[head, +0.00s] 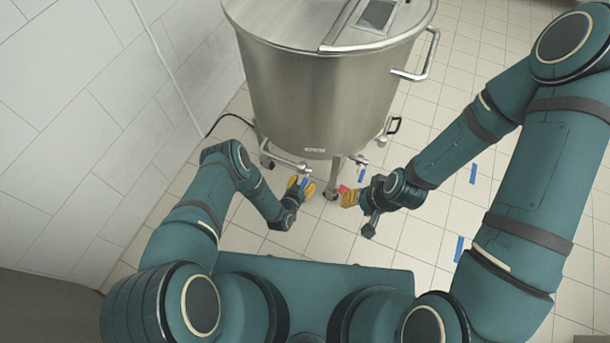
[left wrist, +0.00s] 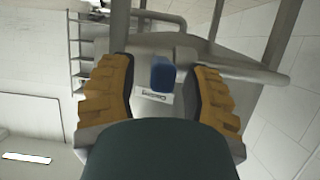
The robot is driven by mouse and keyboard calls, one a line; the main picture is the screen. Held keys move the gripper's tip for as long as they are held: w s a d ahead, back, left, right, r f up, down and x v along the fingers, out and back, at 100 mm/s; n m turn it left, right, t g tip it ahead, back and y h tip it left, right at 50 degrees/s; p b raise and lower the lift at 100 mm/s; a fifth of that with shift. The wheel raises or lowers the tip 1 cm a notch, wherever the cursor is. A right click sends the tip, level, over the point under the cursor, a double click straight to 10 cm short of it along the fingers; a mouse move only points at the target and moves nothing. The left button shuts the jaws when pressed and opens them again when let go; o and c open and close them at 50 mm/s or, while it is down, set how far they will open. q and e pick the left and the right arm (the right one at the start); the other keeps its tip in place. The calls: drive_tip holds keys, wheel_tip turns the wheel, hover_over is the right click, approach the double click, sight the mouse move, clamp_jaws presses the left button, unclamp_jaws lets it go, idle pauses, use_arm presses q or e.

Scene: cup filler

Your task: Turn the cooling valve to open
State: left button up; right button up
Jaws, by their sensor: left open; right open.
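The steel tank (head: 325,95) has a pipe (head: 285,160) with a blue valve handle (head: 304,183) at its lower left. My left gripper (head: 301,188) is open around this handle. In the left wrist view the blue handle (left wrist: 161,75) shows between the two yellow fingers of my left gripper (left wrist: 161,85), with a gap on both sides. My right gripper (head: 349,197) is open, close to a small red part (head: 342,188) below the tank. Whether my right fingers touch the red part is hard to tell.
A second blue piece (head: 361,175) shows under the tank's right side, by another pipe fitting. A caster wheel (head: 331,194) stands near both grippers. A black cable (head: 225,118) runs to the wall at left. Blue tape marks (head: 473,173) lie on the open tiled floor at right.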

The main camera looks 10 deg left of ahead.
use_arm(q)
drive_tip(key=shift+w, duration=0.1)
clamp_jaws()
drive_tip(key=shift+r, duration=0.15)
idle(0.3)
